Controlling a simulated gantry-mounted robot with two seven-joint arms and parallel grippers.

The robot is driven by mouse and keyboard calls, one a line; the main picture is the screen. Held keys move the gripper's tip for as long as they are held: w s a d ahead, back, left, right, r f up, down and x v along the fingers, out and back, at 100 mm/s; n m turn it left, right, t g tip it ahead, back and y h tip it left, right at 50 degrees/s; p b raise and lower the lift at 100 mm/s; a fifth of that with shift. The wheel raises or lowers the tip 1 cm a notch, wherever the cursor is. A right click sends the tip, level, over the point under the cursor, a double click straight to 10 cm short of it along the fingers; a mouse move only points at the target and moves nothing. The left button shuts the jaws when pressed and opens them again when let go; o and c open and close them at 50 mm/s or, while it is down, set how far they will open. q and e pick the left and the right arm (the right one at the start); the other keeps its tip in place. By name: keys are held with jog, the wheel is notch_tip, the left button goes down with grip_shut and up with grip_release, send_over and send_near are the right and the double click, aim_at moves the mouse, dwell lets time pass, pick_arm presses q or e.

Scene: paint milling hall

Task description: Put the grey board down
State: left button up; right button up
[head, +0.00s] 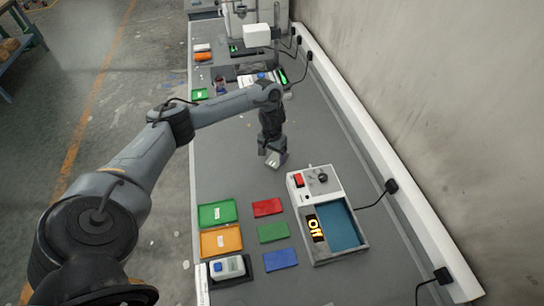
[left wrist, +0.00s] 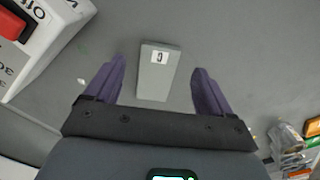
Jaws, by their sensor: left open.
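The grey board (left wrist: 157,75) is a small flat grey piece with a white label bearing a dark mark. In the left wrist view it lies between the two spread purple fingers of my left gripper (head: 270,148), with gaps on both sides. In the head view a pale bit of the board (head: 277,160) shows just under the gripper, over the grey bench; most of it is hidden. My left gripper is open and points down. I cannot tell exactly whether the board lies flat on the bench. My right gripper is not in view.
A white device (head: 316,180) with a red switch, dark knob and blue recess stands close by. Green (head: 218,215) and orange (head: 221,241) trays and red (head: 267,208), green (head: 273,232) and blue (head: 281,258) boards lie nearer. Bench left of the gripper is clear.

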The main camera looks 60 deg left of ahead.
pick_arm(q)
notch_tip(320, 180, up, 6)
jog(key=p, duration=0.3)
jog(key=shift+r, duration=0.2)
jog(key=shift+o, duration=0.5)
jog(key=shift+r+p, duration=0.35)
jog(key=shift+r, duration=0.25)
